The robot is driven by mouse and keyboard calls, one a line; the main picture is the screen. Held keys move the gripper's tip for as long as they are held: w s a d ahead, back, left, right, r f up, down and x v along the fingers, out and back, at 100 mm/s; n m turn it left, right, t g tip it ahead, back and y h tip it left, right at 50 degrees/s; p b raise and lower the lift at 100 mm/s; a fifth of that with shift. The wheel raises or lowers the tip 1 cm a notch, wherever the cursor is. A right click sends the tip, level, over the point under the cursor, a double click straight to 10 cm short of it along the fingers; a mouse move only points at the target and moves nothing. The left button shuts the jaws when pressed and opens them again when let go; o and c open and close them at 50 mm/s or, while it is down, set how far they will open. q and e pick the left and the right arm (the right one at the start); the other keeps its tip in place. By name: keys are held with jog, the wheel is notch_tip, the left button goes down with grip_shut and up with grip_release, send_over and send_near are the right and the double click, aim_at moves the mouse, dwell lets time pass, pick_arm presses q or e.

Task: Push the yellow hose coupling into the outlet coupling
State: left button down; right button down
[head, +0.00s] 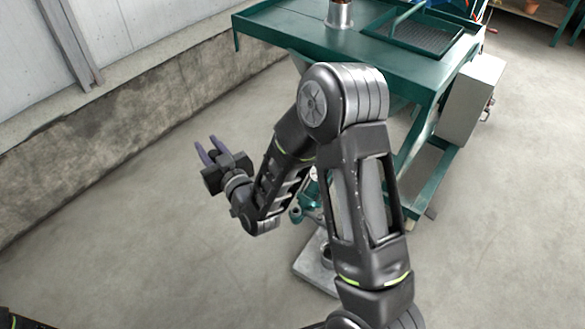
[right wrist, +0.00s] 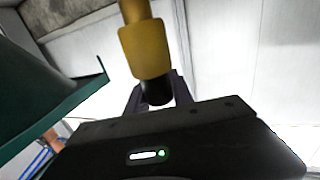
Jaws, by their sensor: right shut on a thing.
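My right gripper (head: 208,146) is at the left of my right forearm in the head view, over the concrete floor and away from the green table. In the right wrist view the yellow hose coupling (right wrist: 145,50), with a dark lower end (right wrist: 157,92), sits between the fingers of this gripper (right wrist: 157,97), which is shut on it. The coupling cannot be made out in the head view. The outlet coupling cannot be identified in either view; my right arm hides part of the machine. My left gripper is not in view.
The green table (head: 290,22) stands at the back, with a metal pot (head: 340,14) and a grated tray (head: 425,38) on it. A grey box (head: 470,98) hangs at its right side. A grey base plate (head: 313,262) is on the floor. Floor at left is clear.

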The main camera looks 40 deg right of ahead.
jog(key=shift+w+d, duration=0.1)
jog(key=shift+w, duration=0.25)
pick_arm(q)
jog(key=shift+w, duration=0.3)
pick_arm(e)
jog(key=shift+r, duration=0.1)
jog(key=shift+s, duration=0.1)
